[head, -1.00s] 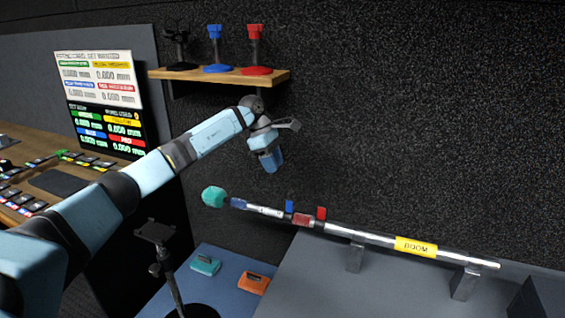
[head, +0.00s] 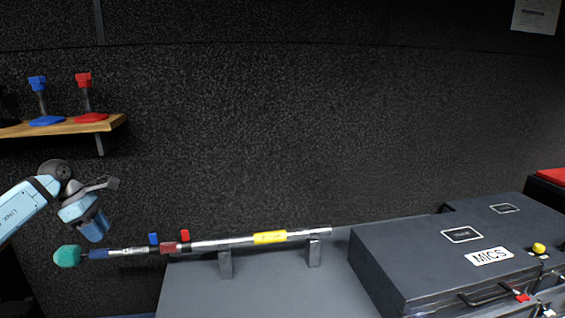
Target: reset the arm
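My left arm comes in from the left edge, and its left gripper (head: 112,183) is raised in front of the dark wall, above the left end of the boom pole. The gripper is small and seen from the side, so I cannot tell whether its fingers are open or shut. I see nothing held in it. My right gripper is not in view.
A boom pole (head: 207,244) with a green tip and yellow label rests on two grey supports on a grey surface (head: 195,290). A wooden shelf (head: 65,127) holds a blue stand (head: 40,103) and a red stand (head: 86,100). A dark MICS case (head: 400,262) stands right.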

